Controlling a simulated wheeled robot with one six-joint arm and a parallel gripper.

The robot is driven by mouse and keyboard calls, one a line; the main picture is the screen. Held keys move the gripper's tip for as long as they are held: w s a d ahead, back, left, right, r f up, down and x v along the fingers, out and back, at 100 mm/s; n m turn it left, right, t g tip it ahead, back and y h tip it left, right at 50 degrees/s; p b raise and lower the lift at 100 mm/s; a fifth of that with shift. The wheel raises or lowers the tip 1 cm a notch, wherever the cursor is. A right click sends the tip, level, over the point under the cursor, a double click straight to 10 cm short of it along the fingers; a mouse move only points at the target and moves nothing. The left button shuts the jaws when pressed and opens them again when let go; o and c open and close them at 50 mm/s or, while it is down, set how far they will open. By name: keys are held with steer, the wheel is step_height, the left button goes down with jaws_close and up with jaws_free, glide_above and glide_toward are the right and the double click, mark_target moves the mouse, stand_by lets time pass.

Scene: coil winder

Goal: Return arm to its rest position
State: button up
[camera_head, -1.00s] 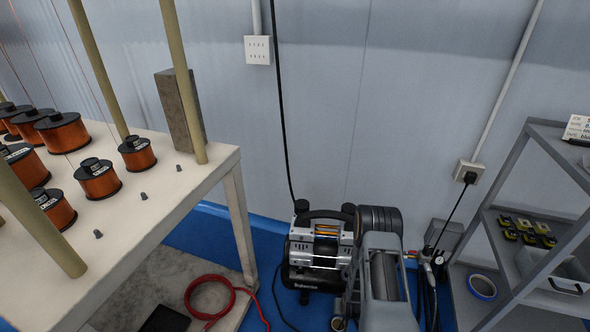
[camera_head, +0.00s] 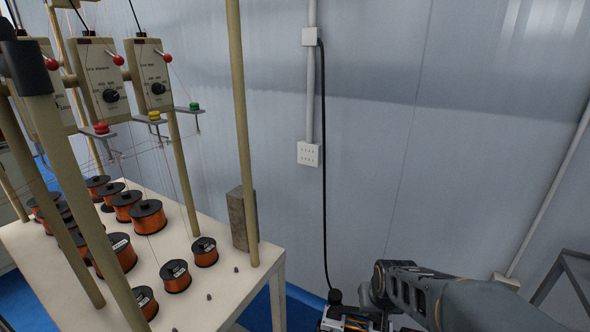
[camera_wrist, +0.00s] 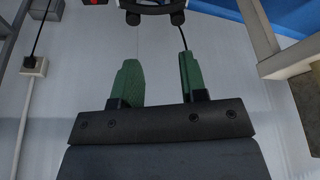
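My gripper (camera_wrist: 158,70) shows in the wrist view with its two green fingers apart. Nothing is between them, only the pale wall behind. In the head view my grey arm (camera_head: 440,298) is at the lower right, in front of the wall. Its fingers cannot be made out there.
A white table (camera_head: 215,297) with copper wire spools (camera_head: 175,276) and tan posts stands at the left. The air compressor (camera_head: 345,318) is partly hidden by my arm; its edge also shows in the wrist view (camera_wrist: 150,6). A grey shelf (camera_head: 577,280) stands at the right edge.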

steer(key=s+a+r+p, duration=0.1)
steer(key=s+r+p, duration=0.2)
steer(key=r, duration=0.5)
steer(key=s+a+r+n+p, duration=0.1)
steer(key=s+a+r+p, duration=0.1)
steer(key=s+r, duration=0.4)
step_height(320, 180, up, 2)
steer(key=shift+s+r+y+p, duration=0.1)
steer(key=shift+s+y+p, duration=0.2)
steer(key=shift+p, duration=0.35)
